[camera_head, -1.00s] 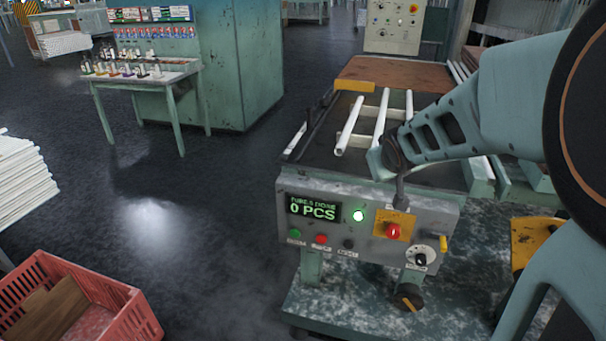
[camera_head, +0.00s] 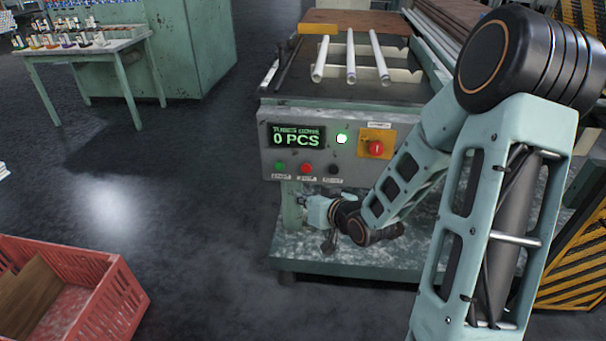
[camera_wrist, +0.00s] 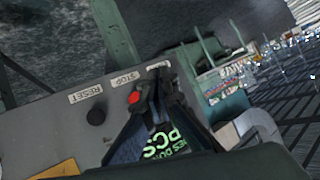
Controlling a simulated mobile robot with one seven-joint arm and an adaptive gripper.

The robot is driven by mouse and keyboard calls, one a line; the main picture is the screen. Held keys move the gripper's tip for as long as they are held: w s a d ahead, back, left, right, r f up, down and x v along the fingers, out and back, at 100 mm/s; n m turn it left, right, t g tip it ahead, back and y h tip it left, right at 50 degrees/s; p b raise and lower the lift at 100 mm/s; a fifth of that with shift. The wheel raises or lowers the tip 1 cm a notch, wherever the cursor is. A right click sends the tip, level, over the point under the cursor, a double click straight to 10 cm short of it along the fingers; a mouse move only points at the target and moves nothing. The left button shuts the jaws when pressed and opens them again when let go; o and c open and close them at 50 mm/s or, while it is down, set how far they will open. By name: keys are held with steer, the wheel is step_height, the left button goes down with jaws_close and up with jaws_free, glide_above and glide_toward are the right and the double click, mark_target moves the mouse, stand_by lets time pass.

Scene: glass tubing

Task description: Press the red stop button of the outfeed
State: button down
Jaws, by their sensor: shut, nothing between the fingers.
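The outfeed control panel (camera_head: 265,150) carries a small red stop button (camera_head: 306,169) between a green button (camera_head: 280,166) and a black one (camera_head: 333,169). In the wrist view the red button (camera_wrist: 133,97) shows beside the STOP label, just left of my fingers. My gripper (camera_head: 303,201) is shut and empty, appearing just below the button row in the head view. In the wrist view its fingertips (camera_wrist: 160,78) cover the place beside the label right of STOP. I cannot tell the gap to the panel.
A larger red knob (camera_head: 376,148) sits on a yellow plate at the panel's right. The display (camera_head: 297,136) reads 0 PCS beside a lit green lamp (camera_head: 341,138). White tubes (camera_head: 351,60) lie on the outfeed above. A red crate (camera_head: 95,300) stands at lower left.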

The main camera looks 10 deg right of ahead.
mark_target(307, 167)
steer(key=shift+w+d, duration=0.1)
steer(key=shift+w+d+p, duration=0.2)
steer(key=shift+w+d, duration=0.25)
steer(key=shift+w, duration=0.9)
steer(key=shift+w+d+p, duration=0.2)
steer(key=shift+w+d, duration=0.2)
steer(key=shift+w, duration=1)
steer(key=shift+w+d+p, duration=0.2)
steer(key=shift+w+d, duration=0.25)
steer(key=shift+w, duration=0.9)
steer(key=shift+w+d, duration=0.15)
steer(key=shift+w, duration=0.25)
steer(key=shift+w+d, duration=0.15)
steer(key=shift+w, duration=0.35)
steer(key=shift+s, duration=0.1)
steer(key=shift+s+a, duration=0.3)
steer(key=shift+s, duration=0.5)
